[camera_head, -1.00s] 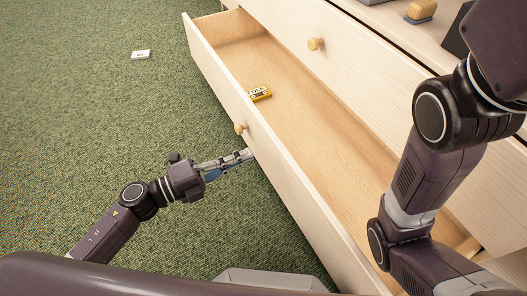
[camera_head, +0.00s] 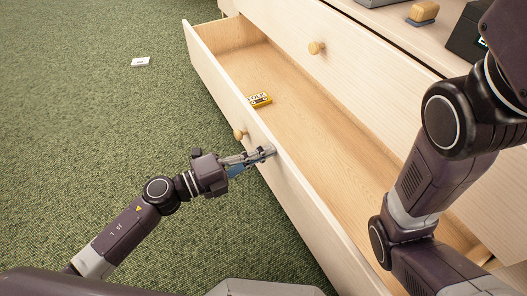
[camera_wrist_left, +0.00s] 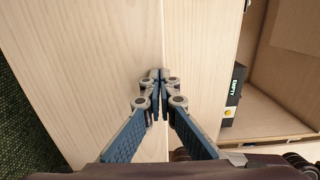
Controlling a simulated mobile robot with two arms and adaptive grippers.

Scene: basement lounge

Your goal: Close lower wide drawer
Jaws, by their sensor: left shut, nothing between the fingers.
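The lower wide drawer is pulled out of the pale wooden cabinet, and its front panel (camera_head: 290,195) faces my left arm. A round wooden knob (camera_head: 240,133) sits on that front. My left gripper (camera_head: 270,152) is shut and empty, with its fingertips at the outer face of the drawer front, to the right of the knob. Whether they touch it I cannot tell. In the left wrist view the shut fingertips (camera_wrist_left: 160,75) point at pale wood beside a vertical edge. My right arm crosses the right side of the head view; its gripper is out of frame.
The closed drawer above has a knob (camera_head: 316,47). A brush-like block (camera_head: 423,12) and a dark box (camera_head: 466,38) are on top. A small white item (camera_head: 140,62) lies on open green carpet.

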